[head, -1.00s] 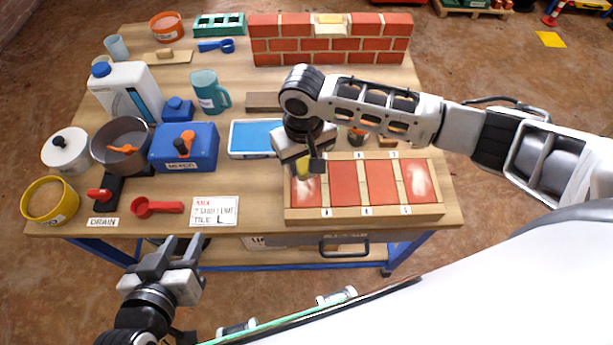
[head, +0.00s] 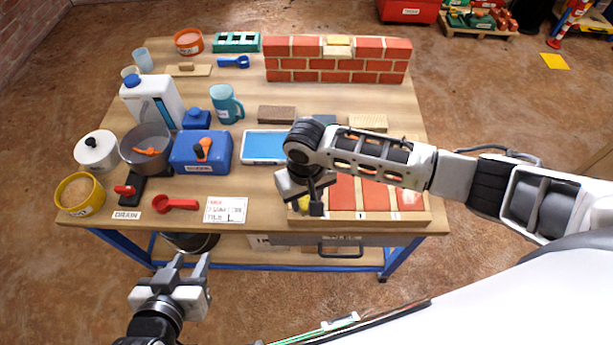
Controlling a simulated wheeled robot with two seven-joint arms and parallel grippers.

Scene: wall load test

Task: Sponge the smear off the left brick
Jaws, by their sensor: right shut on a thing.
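The yellow sponge (head: 303,203) is held in my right gripper (head: 308,199), which is shut on it. The sponge is low over the left end of the wooden brick frame (head: 400,219); I cannot tell whether it touches the left brick. The left brick and its smear are mostly hidden behind my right gripper. Further right in the frame are red bricks, and the rightmost brick (head: 411,197) bears a pale smear. My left gripper (head: 190,263) is open and empty, in front of the table's front edge.
A blue tray (head: 264,147) lies left of my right arm. A blue box (head: 200,152), a pot (head: 146,148), a red spoon (head: 176,204) and a printed card (head: 226,210) occupy the left side. A low brick wall (head: 338,60) stands at the back.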

